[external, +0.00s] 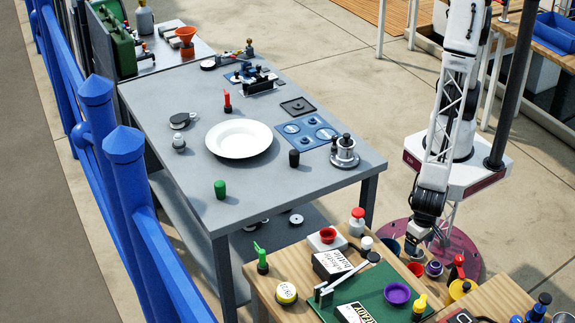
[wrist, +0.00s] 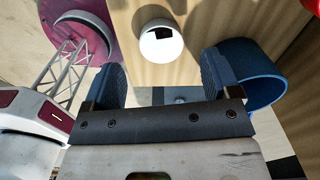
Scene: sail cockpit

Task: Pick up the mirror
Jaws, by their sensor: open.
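I cannot clearly identify the mirror in either view. In the wrist view, a small white round thing (wrist: 160,45) with a dark angular patch lies on the wooden surface, just ahead of the gap between my fingers. The patch may be a reflection, so this may be the mirror, but I cannot tell. My gripper (wrist: 160,82) is open, with nothing seen between its fingers. In the external view my gripper (external: 414,243) points down at the right edge of the wooden bench, partly hidden among small containers.
A blue round container (wrist: 268,92) is close beside the right finger in the wrist view. The wooden bench (external: 268,284) is crowded with a green mat (external: 380,285), a purple bowl (external: 397,294) and bottles. A grey table (external: 270,205) behind holds a white plate (external: 239,138).

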